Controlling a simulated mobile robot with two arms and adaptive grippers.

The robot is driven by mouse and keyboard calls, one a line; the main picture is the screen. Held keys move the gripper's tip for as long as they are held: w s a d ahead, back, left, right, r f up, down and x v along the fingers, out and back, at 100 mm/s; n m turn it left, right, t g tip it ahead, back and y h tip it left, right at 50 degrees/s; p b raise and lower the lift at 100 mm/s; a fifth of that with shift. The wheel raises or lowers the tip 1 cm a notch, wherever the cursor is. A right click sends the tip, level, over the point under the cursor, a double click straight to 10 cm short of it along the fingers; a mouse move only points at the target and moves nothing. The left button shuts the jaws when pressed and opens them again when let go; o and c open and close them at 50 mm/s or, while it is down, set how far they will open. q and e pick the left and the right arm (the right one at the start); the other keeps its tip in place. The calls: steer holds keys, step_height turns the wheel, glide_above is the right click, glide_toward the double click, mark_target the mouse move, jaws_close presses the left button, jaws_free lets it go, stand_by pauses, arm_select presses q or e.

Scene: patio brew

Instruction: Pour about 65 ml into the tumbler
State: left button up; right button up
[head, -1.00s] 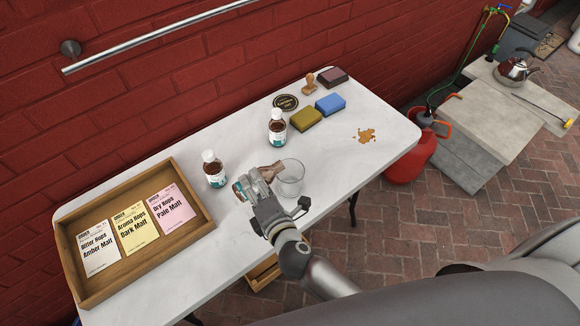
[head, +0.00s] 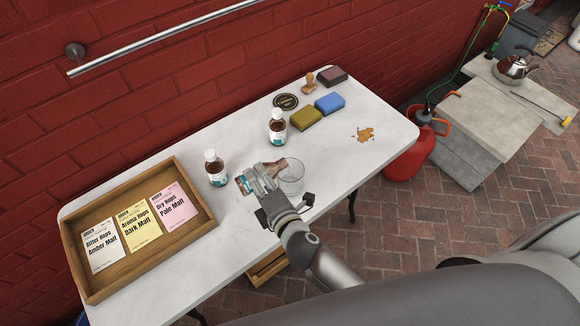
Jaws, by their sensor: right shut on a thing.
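The tumbler (head: 292,180) is a clear glass standing upright near the front edge of the white table. My right gripper (head: 263,178) is just left of it, shut on a brown bottle (head: 279,166) with a white and teal label. The bottle lies tilted well over, its neck end at the tumbler's rim. I cannot see whether liquid is flowing or how much is in the tumbler. Two similar bottles with white caps stand upright behind, one at the left (head: 215,168) and one further back (head: 277,127). My left gripper is not in view.
A wooden tray (head: 88,286) with labelled packets fills the table's left end. An olive sponge (head: 306,118), a blue sponge (head: 330,103), a wooden stamp (head: 309,83) and a dark round coaster (head: 285,101) lie at the back right. A brown spill (head: 364,135) marks the right side.

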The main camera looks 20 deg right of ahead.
steer(key=shift+a+r, duration=0.3)
stand_by(0.5)
steer(key=shift+d+r+m+y+p, duration=0.1)
steer(key=shift+r+m+y+p, duration=0.3)
steer(key=shift+m+p, duration=0.55)
stand_by(1.4)
steer(key=f+n+b, duration=0.1)
steer(key=b, duration=0.1)
steer(key=f+n+h+b, duration=0.1)
steer(key=f+n+b, duration=0.1)
steer(key=shift+a+f+b, duration=0.15)
steer(key=shift+a+b, duration=0.2)
steer(key=shift+a, duration=0.05)
steer(key=shift+s+a+n, duration=0.1)
steer(key=shift+a+n, duration=0.15)
steer(key=shift+d+f+n+t+h+b, duration=0.15)
steer(key=shift+f+n+t+h+b, duration=0.15)
steer(key=shift+f+n+h+b, duration=0.35)
steer(key=shift+r, duration=0.2)
stand_by(0.7)
